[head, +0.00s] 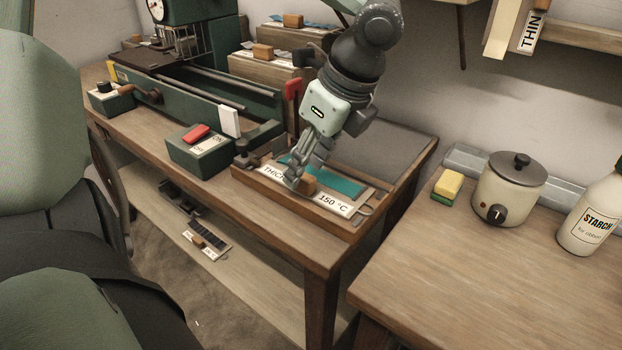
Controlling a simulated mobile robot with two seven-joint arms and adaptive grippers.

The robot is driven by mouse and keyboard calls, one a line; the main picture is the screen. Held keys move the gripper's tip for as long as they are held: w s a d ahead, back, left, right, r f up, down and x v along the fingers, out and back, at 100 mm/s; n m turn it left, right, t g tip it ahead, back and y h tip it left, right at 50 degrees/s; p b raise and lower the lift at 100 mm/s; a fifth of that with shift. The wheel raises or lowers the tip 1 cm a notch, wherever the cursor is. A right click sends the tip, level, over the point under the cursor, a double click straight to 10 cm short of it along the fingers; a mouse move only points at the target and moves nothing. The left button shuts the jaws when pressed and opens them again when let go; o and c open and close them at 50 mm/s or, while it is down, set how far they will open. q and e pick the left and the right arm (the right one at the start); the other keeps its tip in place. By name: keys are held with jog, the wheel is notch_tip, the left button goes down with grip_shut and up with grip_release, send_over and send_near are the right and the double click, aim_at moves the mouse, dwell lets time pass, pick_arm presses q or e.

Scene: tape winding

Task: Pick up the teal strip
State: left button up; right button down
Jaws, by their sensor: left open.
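The teal strip (346,186) lies flat in a shallow wooden tray (262,186) near the front edge of the workbench. A part of it is hidden behind my left gripper (297,176). My left gripper is open and points down over the tray, with its fingers at the strip's left part. A small brown wooden block (308,184) is right beside the fingertips. I cannot tell whether the fingers touch the strip or the block. My right gripper is not in view.
The tray has a label reading 150 °C (334,205). A green box with a red switch (197,133) and a green machine (200,95) stand left of it. A sponge (448,184), a pot (507,190) and a starch bottle (592,215) stand on the right table, whose front is clear.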

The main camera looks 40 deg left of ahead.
pick_arm(q)
jog(key=shift+x, duration=0.95)
grip_shut()
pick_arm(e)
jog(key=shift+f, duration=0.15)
pick_arm(q)
jog(key=shift+r, duration=0.15)
